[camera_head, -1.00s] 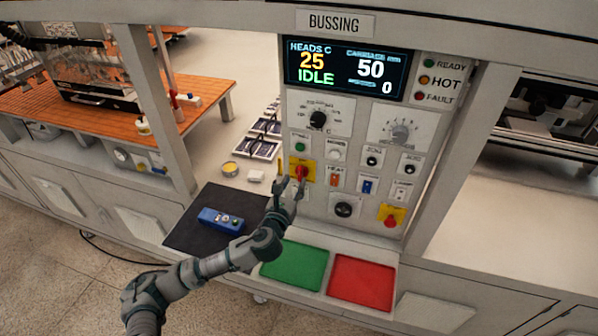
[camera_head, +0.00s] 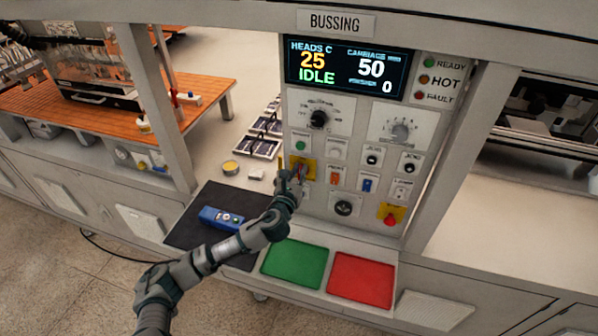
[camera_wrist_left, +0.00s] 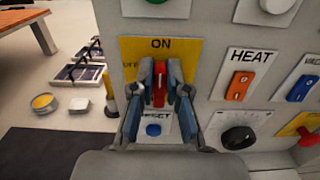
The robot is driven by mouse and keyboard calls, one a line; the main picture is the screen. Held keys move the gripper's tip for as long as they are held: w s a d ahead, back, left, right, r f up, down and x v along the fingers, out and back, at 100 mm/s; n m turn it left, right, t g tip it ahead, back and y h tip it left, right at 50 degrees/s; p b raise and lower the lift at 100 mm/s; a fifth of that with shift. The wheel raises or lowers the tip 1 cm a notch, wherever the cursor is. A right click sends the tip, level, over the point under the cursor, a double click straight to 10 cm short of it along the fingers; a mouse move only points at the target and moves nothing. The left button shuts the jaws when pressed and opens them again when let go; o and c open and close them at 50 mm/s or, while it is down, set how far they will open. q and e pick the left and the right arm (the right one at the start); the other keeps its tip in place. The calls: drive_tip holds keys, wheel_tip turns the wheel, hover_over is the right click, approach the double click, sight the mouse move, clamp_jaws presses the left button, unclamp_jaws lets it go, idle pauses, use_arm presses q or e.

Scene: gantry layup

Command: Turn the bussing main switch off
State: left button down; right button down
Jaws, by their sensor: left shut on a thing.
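The main switch is a red handle on a yellow plate (camera_head: 310,168) on the panel under the BUSSING sign (camera_head: 335,22). In the left wrist view the red handle (camera_wrist_left: 158,96) stands between my left fingers, below the word ON on its yellow plate (camera_wrist_left: 185,47). My left gripper (camera_head: 295,175) is at the switch, shut on the red handle; it also shows in the left wrist view (camera_wrist_left: 159,85). The fingers hide most of the handle and part of the plate. My right gripper is not in view.
The orange HEAT switch (camera_wrist_left: 239,86) and a black knob (camera_wrist_left: 238,138) are close to the right. Below lie a green pad (camera_head: 295,264), a red pad (camera_head: 361,280) and a blue device (camera_head: 221,217) on a black mat (camera_head: 185,233).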

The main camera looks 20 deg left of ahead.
use_arm(q)
drive_tip(key=shift+a+n, duration=0.15)
drive_tip(key=shift+n, duration=0.25)
drive_tip(key=shift+a+f+n+p, duration=0.35)
drive_tip(key=shift+n+p, duration=0.25)
drive_tip(key=shift+n, duration=2.25)
drive_tip(key=shift+a+f+n+p, duration=0.4)
drive_tip(key=shift+n+p, duration=0.25)
drive_tip(key=shift+n, duration=2.25)
drive_tip(key=shift+a+f+n+p, duration=0.35)
drive_tip(key=shift+n+p, duration=0.25)
drive_tip(key=shift+n, duration=2.25)
drive_tip(key=c, duration=1.2)
unclamp_jaws()
drive_tip(key=shift+f, duration=0.1)
drive_tip(key=shift+o, duration=0.2)
drive_tip(key=shift+w, duration=0.15)
